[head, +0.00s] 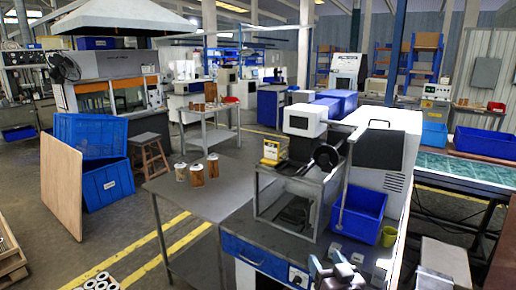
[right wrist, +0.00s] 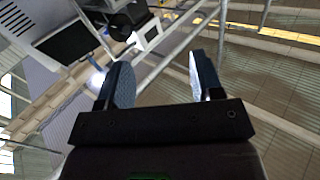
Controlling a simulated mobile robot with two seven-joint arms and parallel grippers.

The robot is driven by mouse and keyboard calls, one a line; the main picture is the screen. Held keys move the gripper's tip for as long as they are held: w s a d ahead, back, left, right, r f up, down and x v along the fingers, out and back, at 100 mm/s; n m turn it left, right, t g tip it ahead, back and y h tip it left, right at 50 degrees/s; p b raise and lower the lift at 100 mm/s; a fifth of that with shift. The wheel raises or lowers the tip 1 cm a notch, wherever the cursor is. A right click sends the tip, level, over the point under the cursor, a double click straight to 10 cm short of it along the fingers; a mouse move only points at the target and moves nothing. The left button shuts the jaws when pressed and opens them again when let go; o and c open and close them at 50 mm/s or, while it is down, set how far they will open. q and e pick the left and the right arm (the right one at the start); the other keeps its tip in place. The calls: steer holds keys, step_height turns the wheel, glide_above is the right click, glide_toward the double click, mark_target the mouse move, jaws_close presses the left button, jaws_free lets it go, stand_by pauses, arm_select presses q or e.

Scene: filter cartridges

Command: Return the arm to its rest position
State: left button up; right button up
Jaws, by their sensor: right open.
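My right gripper (head: 333,264) is at the bottom edge of the head view, in front of the blue-fronted workbench. In the right wrist view the same gripper (right wrist: 160,76) has its two fingers apart, with nothing between them. Three filter cartridges, brown with pale tops, stand upright on the grey table: one on the left (head: 180,172), one in the middle (head: 197,175) and one on the right (head: 213,166). They are well apart from my right gripper. My left gripper is not in view.
A machine in a metal frame (head: 300,190) and a blue bin (head: 358,214) stand on the workbench (head: 252,232). Blue crates (head: 106,184) and a wooden board (head: 61,187) stand on the left. A conveyor (head: 470,170) runs on the right. Floor at the lower left is partly free.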

steer(key=s+d+f+g+h, duration=0.2)
steer(key=s+d+f, duration=0.3)
steer(key=s+f, duration=0.6)
steer(key=s+d+f+g+h, duration=0.2)
steer(key=s+d+f+g, duration=0.2)
steer(key=s+f, duration=0.6)
steer(key=s+d+b, duration=0.1)
steer(key=s+d, duration=0.1)
steer(key=s, duration=0.3)
steer(key=shift+s+f+m, duration=0.3)
steer(key=shift+s+f, duration=0.05)
